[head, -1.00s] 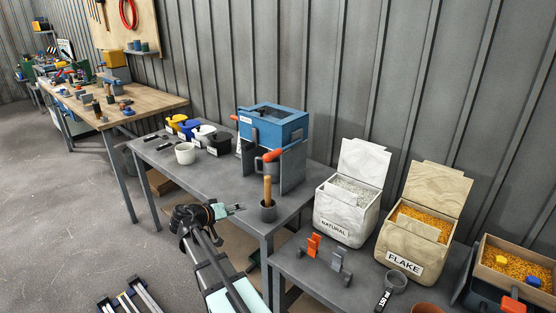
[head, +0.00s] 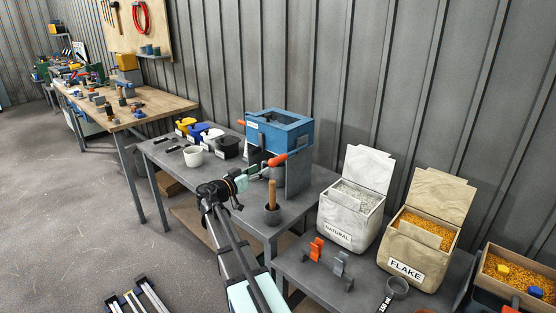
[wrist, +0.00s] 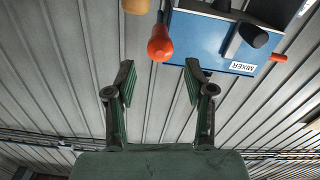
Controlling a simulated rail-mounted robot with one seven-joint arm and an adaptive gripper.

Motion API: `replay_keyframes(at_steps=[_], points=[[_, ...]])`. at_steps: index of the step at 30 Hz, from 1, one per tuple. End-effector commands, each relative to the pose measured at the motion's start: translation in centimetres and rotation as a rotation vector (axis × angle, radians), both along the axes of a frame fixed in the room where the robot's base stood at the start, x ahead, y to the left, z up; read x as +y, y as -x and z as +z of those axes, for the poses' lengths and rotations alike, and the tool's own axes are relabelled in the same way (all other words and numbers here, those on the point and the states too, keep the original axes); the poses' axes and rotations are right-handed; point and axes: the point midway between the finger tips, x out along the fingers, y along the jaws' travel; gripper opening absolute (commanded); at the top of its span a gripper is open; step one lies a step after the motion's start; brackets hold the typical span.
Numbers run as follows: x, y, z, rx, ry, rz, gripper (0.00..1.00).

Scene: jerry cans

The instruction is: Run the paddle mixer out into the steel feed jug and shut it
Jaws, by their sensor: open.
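The paddle mixer (head: 280,130) is a blue box on a grey stand on the middle table. An orange-ended handle (head: 278,160) sticks out low at its front and another orange grip (head: 241,122) shows at its left. My gripper (head: 262,172) is open and empty just in front of the mixer, near the front handle. In the wrist view the mixer (wrist: 215,42) appears upside down, and the orange knob (wrist: 161,45) lies ahead of the gap between my open fingers, apart from them. The steel feed jug beneath the mixer is mostly hidden behind my gripper.
A dark pot with a wooden-handled tool (head: 271,212) stands close right of my gripper. NATURAL (head: 350,205) and FLAKE (head: 421,229) bins stand at right.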

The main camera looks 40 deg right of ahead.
Motion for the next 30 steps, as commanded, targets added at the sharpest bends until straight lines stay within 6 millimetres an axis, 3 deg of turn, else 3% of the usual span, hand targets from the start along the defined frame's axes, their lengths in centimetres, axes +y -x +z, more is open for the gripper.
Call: replay_keyframes(at_steps=[9, 15, 21, 30], points=[[-6.3, -1.1, 0.2, 0.001, 0.0, -0.002, 0.54], [-9.0, -1.6, 0.1, 0.001, 0.0, -0.001, 0.54], [-10.3, -1.7, 0.0, 0.001, 0.0, 0.0, 0.54], [-10.4, -1.7, 0.0, 0.0, 0.0, 0.001, 0.54]])
